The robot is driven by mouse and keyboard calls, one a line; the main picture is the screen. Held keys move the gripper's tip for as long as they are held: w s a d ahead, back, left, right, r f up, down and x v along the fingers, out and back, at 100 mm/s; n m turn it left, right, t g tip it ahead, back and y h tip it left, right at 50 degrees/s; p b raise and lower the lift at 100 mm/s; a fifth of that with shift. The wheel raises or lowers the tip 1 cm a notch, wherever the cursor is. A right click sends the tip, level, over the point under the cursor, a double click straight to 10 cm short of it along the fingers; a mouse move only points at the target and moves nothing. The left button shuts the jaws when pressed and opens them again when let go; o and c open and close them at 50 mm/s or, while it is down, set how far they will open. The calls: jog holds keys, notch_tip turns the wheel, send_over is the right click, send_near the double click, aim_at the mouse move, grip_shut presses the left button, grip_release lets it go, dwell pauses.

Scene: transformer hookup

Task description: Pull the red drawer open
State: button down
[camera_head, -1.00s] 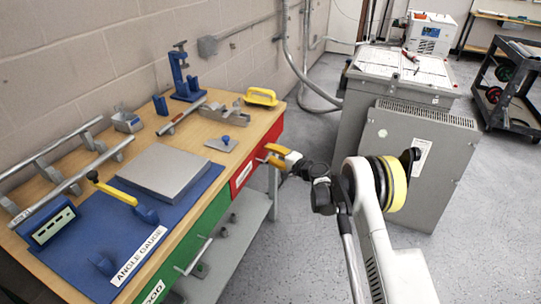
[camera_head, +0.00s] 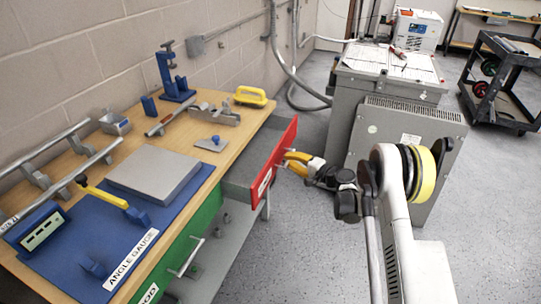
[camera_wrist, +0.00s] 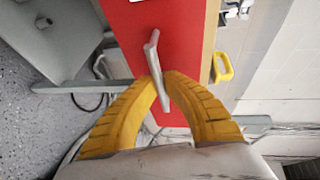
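The red drawer (camera_head: 272,160) stands out from the right end of the wooden workbench in the head view, with part of its grey inside (camera_head: 243,170) showing. Its red front also fills the top of the wrist view (camera_wrist: 180,30). My gripper (camera_head: 287,163) is at the drawer front. In the wrist view, its yellow fingers (camera_wrist: 164,92) are closed around the silver bar handle (camera_wrist: 154,65), one on each side. The handle's far end in the head view is partly hidden by the fingers.
The green drawer (camera_head: 180,245) is shut, left of the red one. Tools and a grey plate (camera_head: 153,172) lie on the bench top (camera_head: 205,160). Grey floor (camera_head: 300,250) is open in front.

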jog(key=s+d, duration=0.3)
jog(key=d, duration=0.5)
jog(key=s+d, duration=0.3)
jog(key=d, duration=0.5)
jog(key=shift+d, duration=0.4)
jog(key=c, duration=1.5)
grip_release()
jog(key=v, duration=1.2)
jog(key=shift+r, duration=0.15)
